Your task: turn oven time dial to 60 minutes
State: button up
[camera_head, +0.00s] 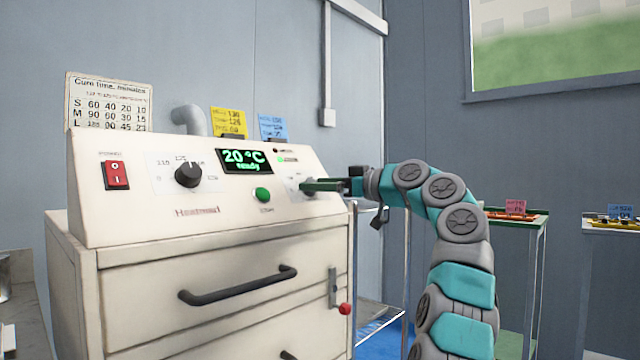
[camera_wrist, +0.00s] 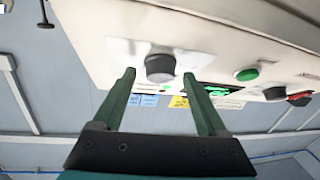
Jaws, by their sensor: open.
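The white oven's sloped front panel (camera_head: 240,205) carries the time dial at its right end. In the head view my gripper (camera_head: 308,186) covers most of that dial, so its pointer and scale cannot be read there. In the wrist view the dial is a dark grey round knob (camera_wrist: 160,67) on a pale plate. My gripper (camera_wrist: 159,74) is open, with its two green fingers on either side of the knob. A gap shows on both sides, and I cannot tell whether the tips touch it. The display (camera_head: 246,160) reads 20 °C, ready.
A temperature dial (camera_head: 188,174), a red switch (camera_head: 116,175) and a green button (camera_head: 262,194) share the panel. A drawer handle (camera_head: 240,285) sticks out below. A cure time chart (camera_head: 108,103) hangs behind. Stands with small trays (camera_head: 518,215) are at right.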

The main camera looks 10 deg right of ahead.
grip_shut()
dwell(0.6)
